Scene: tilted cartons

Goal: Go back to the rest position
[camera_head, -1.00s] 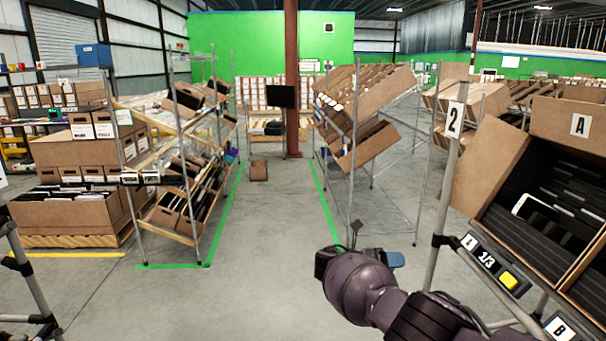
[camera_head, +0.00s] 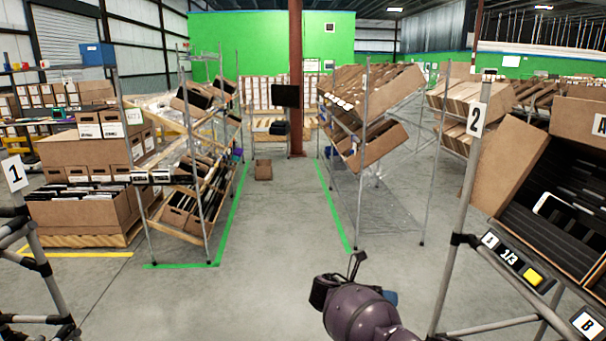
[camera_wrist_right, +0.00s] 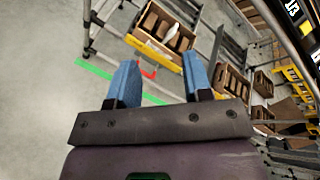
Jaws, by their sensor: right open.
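My right arm shows at the bottom of the head view, left of the post marked 2 (camera_head: 472,135). Only a small blue part of my right gripper (camera_head: 390,298) shows there, behind the dark wrist. In the right wrist view my right gripper (camera_wrist_right: 158,78) is open, with its two blue fingers apart and nothing between them. The gripper is over the floor, clear of the tilted carton A (camera_head: 505,165). My left arm and gripper are not in view.
Carton A holds dark dividers and a white-screened device (camera_head: 553,208). Its rack carries a 1/3 label with a yellow button (camera_head: 533,276). A post marked 1 (camera_head: 15,174) stands at left. The grey aisle floor (camera_head: 285,230) is clear between wire racks with cartons.

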